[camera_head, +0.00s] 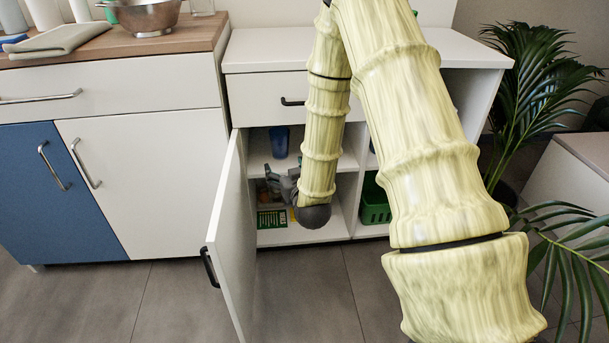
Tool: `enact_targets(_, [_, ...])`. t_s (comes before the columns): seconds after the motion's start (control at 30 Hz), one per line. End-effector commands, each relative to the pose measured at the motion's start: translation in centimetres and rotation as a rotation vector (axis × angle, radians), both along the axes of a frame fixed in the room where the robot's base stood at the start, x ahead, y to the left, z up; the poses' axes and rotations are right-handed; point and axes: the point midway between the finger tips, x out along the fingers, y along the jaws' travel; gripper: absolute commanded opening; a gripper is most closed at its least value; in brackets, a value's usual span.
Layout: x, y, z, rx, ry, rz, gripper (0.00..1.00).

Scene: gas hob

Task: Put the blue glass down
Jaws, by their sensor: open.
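The blue glass (280,141) stands upright on the upper shelf inside the open white cabinet, towards its left. My gripper (272,178) is a grey shape inside the same cabinet, below the glass and partly hidden by my arm. The gripper is open, and the glass appears apart from it. My yellow-green arm hides much of the cabinet's right side.
The cabinet door (232,235) stands open on the left, close to my gripper. A green-and-black item (271,219) lies on the lower shelf. A green basket (374,204) sits in the right compartment. A metal colander (147,16) stands on the wooden counter (120,42).

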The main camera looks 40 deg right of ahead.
Motion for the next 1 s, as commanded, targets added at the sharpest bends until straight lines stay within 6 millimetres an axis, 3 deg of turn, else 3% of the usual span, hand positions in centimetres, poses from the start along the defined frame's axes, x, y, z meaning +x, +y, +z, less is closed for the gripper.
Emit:
enact_targets(0.1, [-2.9,3.9,-7.1,0.043,0.192,0.053,0.81])
enact_targets(0.27, [-9.2,9.2,-16.4,0.106,0.475,0.117,0.81])
enact_targets(0.4, [-16.6,13.5,-23.2,0.158,0.724,0.161,0.81])
enact_targets(0.5, [-22.6,16.2,-27.0,0.191,0.904,0.186,0.81])
enact_targets(0.7, [-34.1,20.2,-31.4,0.24,1.211,0.219,0.81])
enact_targets(0.8, [-37.9,21.4,-32.2,0.253,1.308,0.227,0.81])
enact_targets(0.9, [-39.9,21.9,-32.5,0.26,1.362,0.229,0.81])
enact_targets(1.0, [-40.7,22.1,-32.6,0.264,1.381,0.229,0.81])
